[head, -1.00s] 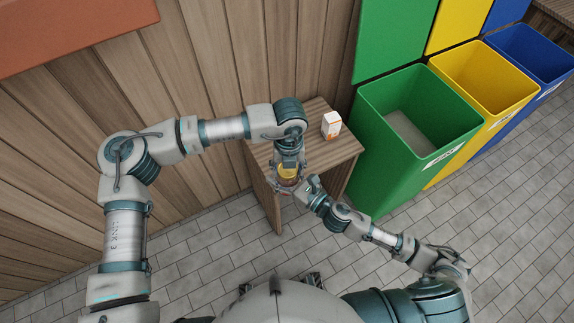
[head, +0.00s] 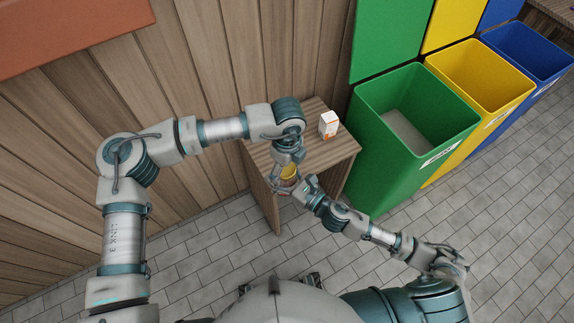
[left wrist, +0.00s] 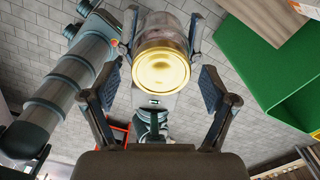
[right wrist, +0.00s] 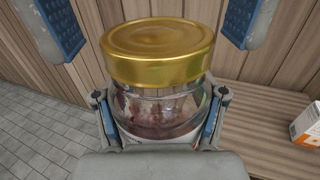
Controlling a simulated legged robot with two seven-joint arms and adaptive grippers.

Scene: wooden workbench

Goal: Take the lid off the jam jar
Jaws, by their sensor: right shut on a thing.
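The jam jar (right wrist: 160,105) is clear glass with dark red jam and a gold lid (right wrist: 158,50) on top. My right gripper (right wrist: 160,125) is shut on the glass body below the lid. The jar also shows in the head view (head: 288,183), held near the table's front edge. In the left wrist view, the lid (left wrist: 160,70) faces the camera. My left gripper (left wrist: 159,90) is open, its two padded fingers spread on either side of the lid with gaps. Its blue pads also show at the top of the right wrist view, apart from the lid.
A small wooden table (head: 318,158) stands against the plank wall. A white and orange carton (head: 328,125) stands at its back right. Green (head: 405,165), yellow and blue bins stand to the right of the table.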

